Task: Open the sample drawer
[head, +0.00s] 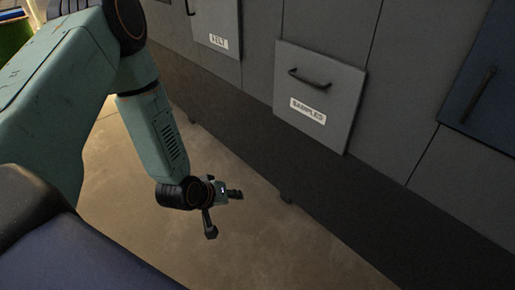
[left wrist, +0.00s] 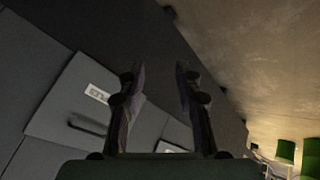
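The sample drawer (head: 330,85) is a light grey front in the cabinet, with a white "SAMPLES" label (head: 308,110) and a dark bar handle (head: 309,79) above it. Its front stands slightly proud of the panels around it; no drawer interior shows. My left gripper (head: 225,214) is open and empty, low over the floor, below and left of the drawer and apart from it. In the left wrist view, the two fingers of the left gripper (left wrist: 160,70) are spread. The handle (left wrist: 88,128) shows there left of the fingers. My right gripper is not in view.
A drawer labelled "KELT" or similar (head: 216,20) is at upper left, and a dark blue front with a handle (head: 482,90) is at right. The cabinet's dark base (head: 250,130) runs below. Bare floor (head: 270,235) is open around my gripper. Green containers (left wrist: 285,150) stand farther off.

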